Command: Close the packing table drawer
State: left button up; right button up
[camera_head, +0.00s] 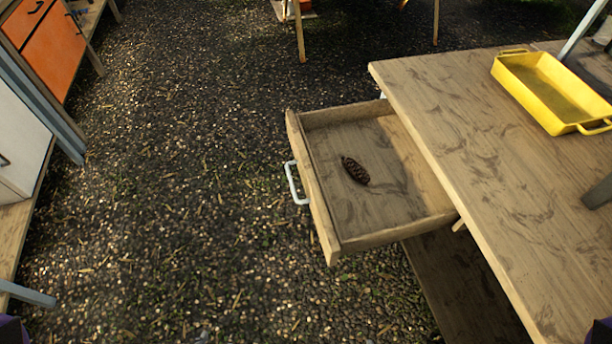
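The packing table (470,140) is wooden and stands at the right. Its drawer (390,205) is pulled well out toward the left. The drawer front (311,190) carries a white handle (294,184) on its outer face. A dark brown pine cone (355,170) lies on the drawer floor. Neither of my grippers shows clearly. Only small dark purple bits show at the bottom left and bottom right corners, and I cannot tell what they are.
A yellow tray (545,88) sits on the tabletop. Orange drawers (53,50) and a white cabinet (18,135) stand at the left. A lower shelf (465,290) lies under the table. The gravel ground (190,190) between is clear.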

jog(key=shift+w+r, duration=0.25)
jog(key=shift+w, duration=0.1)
